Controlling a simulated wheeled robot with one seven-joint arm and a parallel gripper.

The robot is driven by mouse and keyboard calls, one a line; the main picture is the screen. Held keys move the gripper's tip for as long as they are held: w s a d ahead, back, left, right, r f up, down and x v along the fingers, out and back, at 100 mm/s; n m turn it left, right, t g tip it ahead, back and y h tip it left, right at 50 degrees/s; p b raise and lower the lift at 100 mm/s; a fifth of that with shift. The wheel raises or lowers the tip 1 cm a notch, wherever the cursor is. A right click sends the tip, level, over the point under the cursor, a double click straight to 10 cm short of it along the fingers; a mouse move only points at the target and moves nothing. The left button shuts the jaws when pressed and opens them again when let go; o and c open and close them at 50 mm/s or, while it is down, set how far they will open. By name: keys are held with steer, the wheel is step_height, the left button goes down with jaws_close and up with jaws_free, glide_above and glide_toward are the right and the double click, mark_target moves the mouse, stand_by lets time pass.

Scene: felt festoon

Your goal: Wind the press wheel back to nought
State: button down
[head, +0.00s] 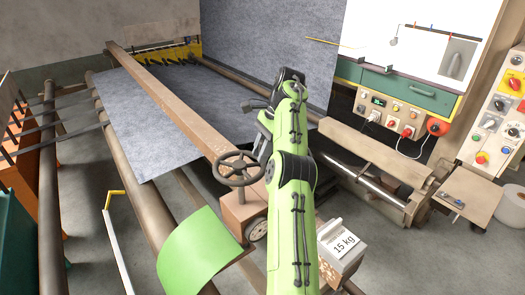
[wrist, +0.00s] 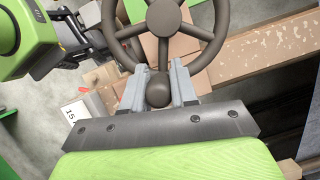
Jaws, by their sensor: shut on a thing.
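The press wheel (head: 238,168) is a dark spoked handwheel on a post above a brown block in the head view. In the wrist view the wheel (wrist: 163,14) fills the top middle, with hub, spokes and part of the rim showing. My gripper (wrist: 162,84) has its two grey fingers on either side of a rounded dark knob (wrist: 158,90) at the near rim, shut on it. In the head view my green arm hides the fingers and the wheel's right edge.
A long brown beam (head: 165,98) crosses grey felt (head: 130,110) behind the wheel. A curved green sheet (head: 200,248) is close in front. A box marked 15 kg (head: 342,244) stands right of my arm. Control panels (head: 395,115) are at the right.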

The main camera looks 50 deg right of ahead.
steer(key=shift+a+f, duration=0.1)
steer(key=c, duration=0.9)
jaws_free()
steer(key=shift+w+a, duration=0.1)
steer(key=shift+a, duration=0.05)
